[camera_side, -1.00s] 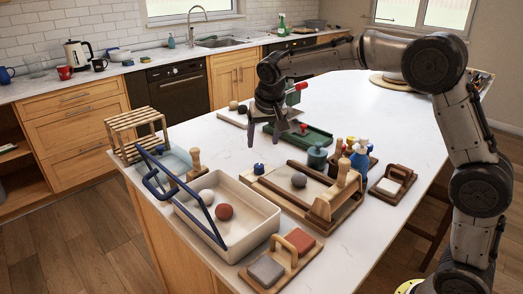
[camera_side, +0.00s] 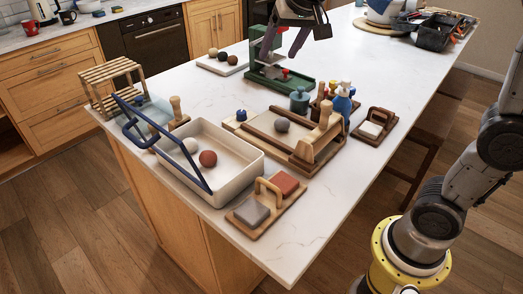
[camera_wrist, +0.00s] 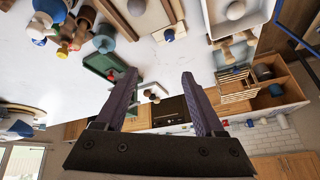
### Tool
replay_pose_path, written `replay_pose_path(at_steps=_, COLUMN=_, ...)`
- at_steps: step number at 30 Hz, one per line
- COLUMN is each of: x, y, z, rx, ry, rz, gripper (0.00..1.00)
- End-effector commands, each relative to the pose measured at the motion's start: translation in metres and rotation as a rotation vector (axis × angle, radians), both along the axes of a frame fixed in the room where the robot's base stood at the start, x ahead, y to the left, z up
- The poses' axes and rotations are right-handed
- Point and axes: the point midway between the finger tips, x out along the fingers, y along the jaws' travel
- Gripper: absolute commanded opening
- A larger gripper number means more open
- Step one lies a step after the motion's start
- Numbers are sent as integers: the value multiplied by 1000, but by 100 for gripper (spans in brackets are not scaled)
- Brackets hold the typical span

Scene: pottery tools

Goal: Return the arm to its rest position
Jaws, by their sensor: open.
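My gripper (camera_side: 281,56) is at the top of the side view, pointing down with its two dark fingers apart. It appears above and in front of the green tray (camera_side: 270,84) in that view, with no object between the fingers. In the wrist view my gripper (camera_wrist: 160,78) is also open and empty, with worktop and kitchen cabinets beyond it. Most of the upper arm is outside the side view; lower links of mine show at the right.
A cream basin (camera_side: 235,160) holds a white ball and a reddish ball. A wooden frame (camera_side: 318,150) with a grey ball, blue bottle (camera_side: 342,103), slatted crate (camera_side: 110,80) and block holder (camera_side: 265,207) crowd the counter. The counter's near right is clear.

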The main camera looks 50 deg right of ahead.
Motion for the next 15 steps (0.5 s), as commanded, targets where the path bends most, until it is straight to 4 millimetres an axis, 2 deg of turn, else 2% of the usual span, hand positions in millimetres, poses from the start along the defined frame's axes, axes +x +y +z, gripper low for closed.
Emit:
replay_pose_path(at_steps=1, x=-26, y=0, z=6, rx=2, ry=-15, rz=17, gripper=71)
replay_pose_path(at_steps=3, x=-59, y=0, z=8, rx=1, ry=-28, rz=49, gripper=71)
replay_pose_path(at_steps=7, x=-121, y=4, z=-3, rx=-10, ry=-40, rz=130, gripper=71)
replay_pose_path(at_steps=12, x=-193, y=12, z=-43, rx=-37, ry=-31, rz=267, gripper=71)
replay_pose_path(at_steps=15, x=-222, y=18, z=-72, rx=-54, ry=-7, rz=349, gripper=71)
